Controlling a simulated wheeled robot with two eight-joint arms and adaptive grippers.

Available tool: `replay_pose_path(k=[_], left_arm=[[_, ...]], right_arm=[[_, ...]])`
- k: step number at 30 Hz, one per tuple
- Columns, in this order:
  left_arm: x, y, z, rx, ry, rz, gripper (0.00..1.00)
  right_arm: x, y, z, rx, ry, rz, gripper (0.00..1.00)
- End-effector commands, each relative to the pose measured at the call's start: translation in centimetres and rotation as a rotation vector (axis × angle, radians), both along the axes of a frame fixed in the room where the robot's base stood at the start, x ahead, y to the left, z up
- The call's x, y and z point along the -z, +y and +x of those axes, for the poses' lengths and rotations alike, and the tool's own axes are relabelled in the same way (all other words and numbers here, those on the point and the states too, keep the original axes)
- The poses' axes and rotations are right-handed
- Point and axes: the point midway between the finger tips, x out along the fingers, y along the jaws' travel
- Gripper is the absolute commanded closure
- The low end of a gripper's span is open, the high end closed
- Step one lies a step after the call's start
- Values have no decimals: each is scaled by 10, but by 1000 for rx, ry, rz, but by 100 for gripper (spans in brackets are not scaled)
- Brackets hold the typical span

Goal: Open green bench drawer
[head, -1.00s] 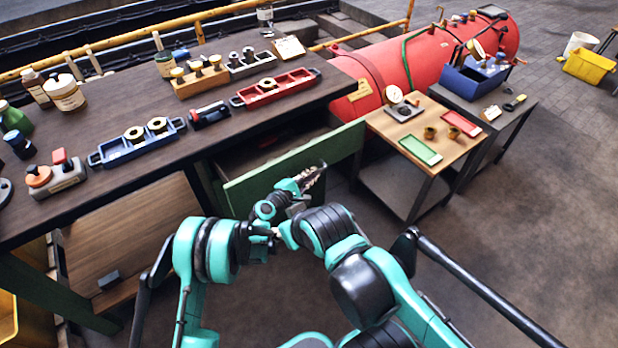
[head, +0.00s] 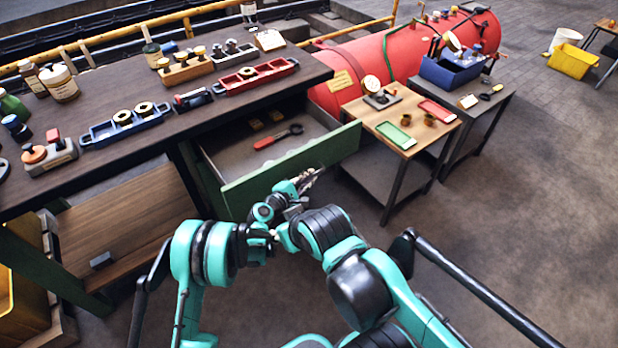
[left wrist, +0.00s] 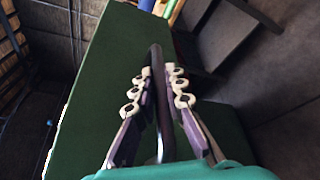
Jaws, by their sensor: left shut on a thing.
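The green bench drawer (head: 250,190) is pulled out from under the dark wooden bench top. Its grey interior is visible from above. In the left wrist view, the green drawer front (left wrist: 105,75) fills the middle, with a dark bar handle (left wrist: 156,62) running along it. My left gripper (head: 312,176) is at the outer face of the drawer front. In the left wrist view, the left gripper's fingers (left wrist: 160,92) are closed on either side of the handle. In the head view the handle is hidden behind the gripper. I cannot make out my right gripper.
A red-handled tool (head: 278,137) and small brass pieces lie in the drawer. A small wooden-topped table (head: 385,113) stands close to the drawer's right end. A red boiler (head: 340,88) lies behind. Bare floor is free at the lower right.

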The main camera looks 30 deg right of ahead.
Motion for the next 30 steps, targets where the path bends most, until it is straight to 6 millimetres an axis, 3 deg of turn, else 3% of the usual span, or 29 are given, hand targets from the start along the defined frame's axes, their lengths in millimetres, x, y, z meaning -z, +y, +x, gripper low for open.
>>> replay_pose_path(k=[5, 6, 8, 20, 30], left_arm=[[0, 0, 0, 1, 0, 0, 100], [0, 0, 0, 1, 0, 0, 81], [0, 0, 0, 1, 0, 0, 68], [-1, 7, -2, -1, 0, 1, 68], [-16, 69, -28, -2, 1, 0, 68]], right_arm=[[0, 0, 0, 0, 0, 0, 60], [0, 0, 0, 0, 0, 0, 60], [0, 0, 0, 0, 0, 0, 60], [0, 0, 0, 0, 0, 0, 60], [0, 0, 0, 0, 0, 0, 60]])
